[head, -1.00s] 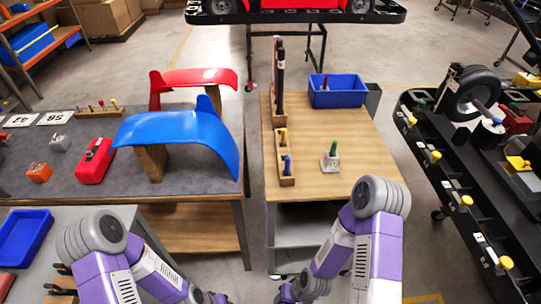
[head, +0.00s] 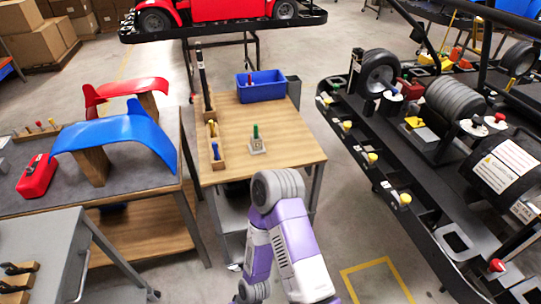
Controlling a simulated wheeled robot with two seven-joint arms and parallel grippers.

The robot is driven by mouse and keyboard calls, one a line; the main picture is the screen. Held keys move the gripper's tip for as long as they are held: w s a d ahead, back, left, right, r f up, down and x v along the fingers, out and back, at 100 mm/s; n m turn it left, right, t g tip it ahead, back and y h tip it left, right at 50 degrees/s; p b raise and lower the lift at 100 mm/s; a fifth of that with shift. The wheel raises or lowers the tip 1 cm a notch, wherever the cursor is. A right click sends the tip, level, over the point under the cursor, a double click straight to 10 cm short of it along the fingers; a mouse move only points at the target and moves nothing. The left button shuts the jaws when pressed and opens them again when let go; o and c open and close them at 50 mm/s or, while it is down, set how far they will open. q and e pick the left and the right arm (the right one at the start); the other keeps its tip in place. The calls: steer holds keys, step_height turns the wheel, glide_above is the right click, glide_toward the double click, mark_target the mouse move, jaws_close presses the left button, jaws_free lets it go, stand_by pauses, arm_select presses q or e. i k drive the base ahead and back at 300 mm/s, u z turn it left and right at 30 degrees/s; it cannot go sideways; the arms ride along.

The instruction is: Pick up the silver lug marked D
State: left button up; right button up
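A small silver block with a green-topped peg (head: 257,145) stands upright on the wooden-topped table in the middle. A grey-silver piece (head: 3,138) is partly cut off at the left edge, on the dark-topped table. Any letter on either is too small to read, so I cannot tell which is the lug marked D. My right arm comes up from the bottom centre and bends back down. Neither of my grippers can be seen.
The wooden table (head: 285,140) holds a blue bin (head: 262,92) and a wooden rack (head: 211,150) with yellow and blue pegs. A red fender, a blue fender (head: 115,130) and a red box (head: 37,177) are on the left table. A black kart stand (head: 415,222) fills the right. Floor is clear between.

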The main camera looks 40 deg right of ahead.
mark_target(256, 147)
steer(key=z, duration=1.3)
steer(key=i, duration=0.1)
steer(key=u, duration=0.45)
